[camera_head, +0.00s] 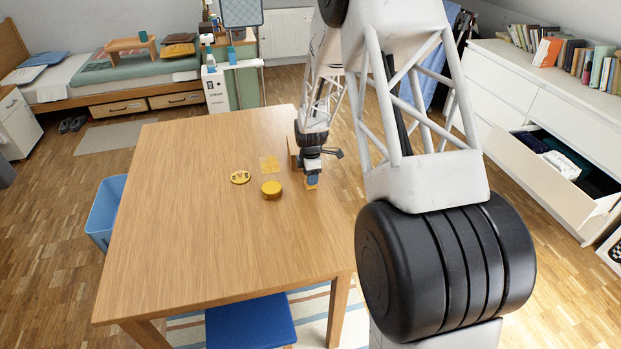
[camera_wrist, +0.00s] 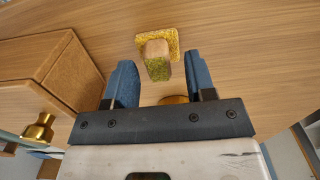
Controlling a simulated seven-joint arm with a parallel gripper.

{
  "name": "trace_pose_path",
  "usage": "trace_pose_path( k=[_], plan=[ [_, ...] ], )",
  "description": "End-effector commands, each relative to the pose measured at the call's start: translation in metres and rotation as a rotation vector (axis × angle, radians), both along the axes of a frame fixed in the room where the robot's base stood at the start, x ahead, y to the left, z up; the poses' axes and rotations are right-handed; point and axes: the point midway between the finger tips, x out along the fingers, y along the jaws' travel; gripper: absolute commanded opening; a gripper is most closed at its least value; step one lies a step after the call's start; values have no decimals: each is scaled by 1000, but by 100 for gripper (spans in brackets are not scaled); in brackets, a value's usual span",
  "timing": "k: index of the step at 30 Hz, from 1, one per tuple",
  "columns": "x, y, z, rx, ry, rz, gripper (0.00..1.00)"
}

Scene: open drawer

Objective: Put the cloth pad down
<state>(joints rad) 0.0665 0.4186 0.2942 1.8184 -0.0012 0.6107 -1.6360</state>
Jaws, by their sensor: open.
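A yellow, rough-textured square pad (camera_wrist: 172,40) lies flat on the wooden table in the wrist view, with a small tan and greenish block (camera_wrist: 157,60) at its middle; I take this to be the cloth pad. In the head view a bit of yellow (camera_head: 311,187) shows at my fingertips, mostly hidden. My gripper (camera_wrist: 161,76) is open, its two blue fingers apart, with the block in line with the gap between them. No finger visibly touches it. My gripper (camera_head: 312,179) is low over the table's right side in the head view.
A wooden box (camera_head: 294,150) with a brass knob (camera_wrist: 38,130) stands close beside my gripper. The table's (camera_head: 190,230) left and front are clear.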

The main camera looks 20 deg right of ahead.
Motion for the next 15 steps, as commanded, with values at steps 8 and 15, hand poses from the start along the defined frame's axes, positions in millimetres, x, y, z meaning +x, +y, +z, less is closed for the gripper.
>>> trace_pose_path(
  k=[8, 15],
  plan=[
    [0, 0, 38, 0, -3, 0, 50],
    [0, 0, 75, 0, -2, 0, 50]
  ],
)
